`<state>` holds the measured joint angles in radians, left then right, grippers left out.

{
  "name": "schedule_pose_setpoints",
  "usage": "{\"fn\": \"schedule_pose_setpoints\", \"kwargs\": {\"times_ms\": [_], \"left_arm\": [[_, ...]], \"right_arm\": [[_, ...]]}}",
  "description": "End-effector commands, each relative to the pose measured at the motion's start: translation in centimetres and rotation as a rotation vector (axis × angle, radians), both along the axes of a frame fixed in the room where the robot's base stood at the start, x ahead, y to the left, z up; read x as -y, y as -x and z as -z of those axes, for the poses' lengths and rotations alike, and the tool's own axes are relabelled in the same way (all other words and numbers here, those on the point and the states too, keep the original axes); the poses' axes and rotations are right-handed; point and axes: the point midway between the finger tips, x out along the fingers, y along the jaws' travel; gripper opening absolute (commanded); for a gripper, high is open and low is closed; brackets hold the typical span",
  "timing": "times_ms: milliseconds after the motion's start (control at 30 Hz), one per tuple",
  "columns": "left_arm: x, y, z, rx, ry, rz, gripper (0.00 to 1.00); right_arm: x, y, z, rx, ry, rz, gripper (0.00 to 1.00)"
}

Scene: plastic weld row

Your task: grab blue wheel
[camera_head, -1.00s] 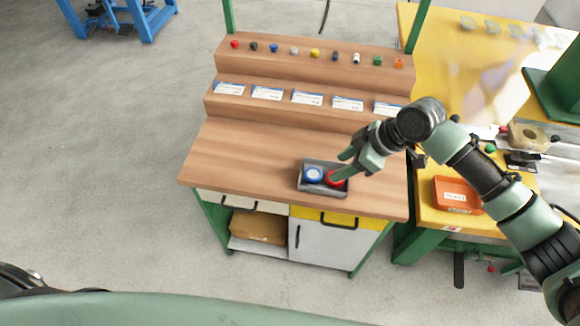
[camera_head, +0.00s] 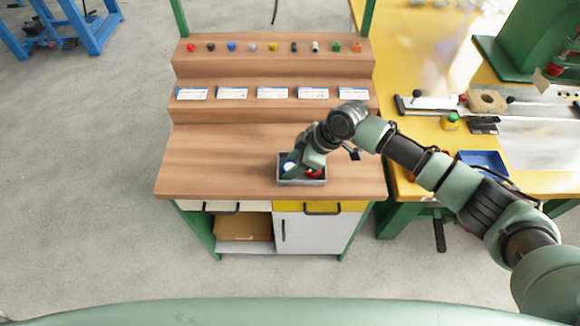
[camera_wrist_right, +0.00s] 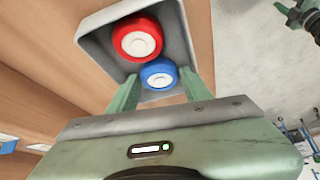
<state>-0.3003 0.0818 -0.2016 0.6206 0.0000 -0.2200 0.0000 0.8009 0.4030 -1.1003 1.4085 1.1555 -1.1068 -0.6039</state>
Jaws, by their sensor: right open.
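The blue wheel (camera_wrist_right: 159,74) has a white hub and lies in a small grey tray (camera_wrist_right: 177,22), touching or close beside a red wheel (camera_wrist_right: 138,38). In the right wrist view my right gripper (camera_wrist_right: 158,85) is open, with one green finger on each side of the blue wheel. In the head view the tray (camera_head: 302,183) sits near the front of the wooden workbench. There my right gripper (camera_head: 292,172) reaches down over it and partly hides the blue wheel (camera_head: 288,167). The red wheel (camera_head: 313,173) shows to the right. My left gripper is not in view.
Stepped shelves behind hold several small coloured parts and white cards (camera_head: 272,92). The bench top (camera_head: 215,160) left of the tray is clear. A yellow table (camera_head: 440,135) with tools and a blue bin (camera_head: 484,160) stands at the right.

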Motion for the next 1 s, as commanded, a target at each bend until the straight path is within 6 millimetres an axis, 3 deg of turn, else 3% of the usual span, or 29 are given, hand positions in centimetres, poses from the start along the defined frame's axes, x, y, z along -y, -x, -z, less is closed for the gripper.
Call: {"fn": "schedule_pose_setpoints", "kwargs": {"times_ms": [100,267,667,867,1000], "left_arm": [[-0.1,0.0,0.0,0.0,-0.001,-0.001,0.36],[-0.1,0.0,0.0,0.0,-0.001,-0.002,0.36],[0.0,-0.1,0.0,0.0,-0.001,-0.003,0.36],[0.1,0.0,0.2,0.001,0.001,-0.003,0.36],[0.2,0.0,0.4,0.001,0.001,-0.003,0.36]], "right_arm": [[0.0,0.0,0.0,0.0,0.0,0.0,0.46],[0.0,0.0,0.0,0.0,0.0,0.0,0.04],[0.0,-0.1,-0.9,0.001,-0.002,0.0,0.04],[0.0,-0.1,-3.9,0.006,-0.003,-0.001,0.04],[0.0,-0.2,-7.6,0.006,-0.004,-0.001,0.04]]}}
